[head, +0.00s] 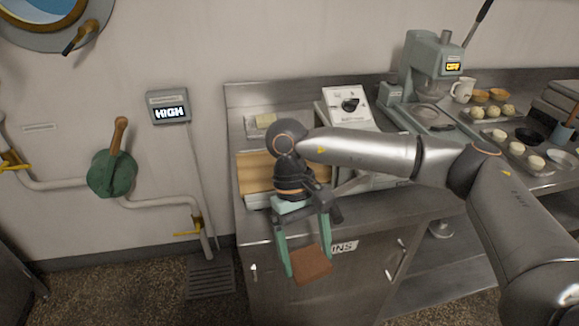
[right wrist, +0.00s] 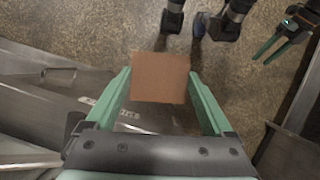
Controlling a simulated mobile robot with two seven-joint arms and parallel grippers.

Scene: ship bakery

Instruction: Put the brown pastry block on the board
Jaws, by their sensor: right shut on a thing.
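The brown pastry block (head: 312,265) is a flat, reddish-brown square. My right gripper (head: 307,268) is shut on it, with one green finger at each side, and holds it in front of the counter's cabinet face. In the right wrist view the block (right wrist: 160,78) sits between the two fingertips, with the floor below. The pale wooden board (head: 254,172) lies on the counter behind the gripper, partly hidden by my right arm. My left gripper (right wrist: 270,46) shows small at the upper right of the right wrist view, its green fingers apart and empty.
A scale (head: 348,106) and a green-grey machine (head: 430,65) stand to the right. Trays with several buns (head: 508,111) lie farther right. The counter's front edge lies between the held block and the board.

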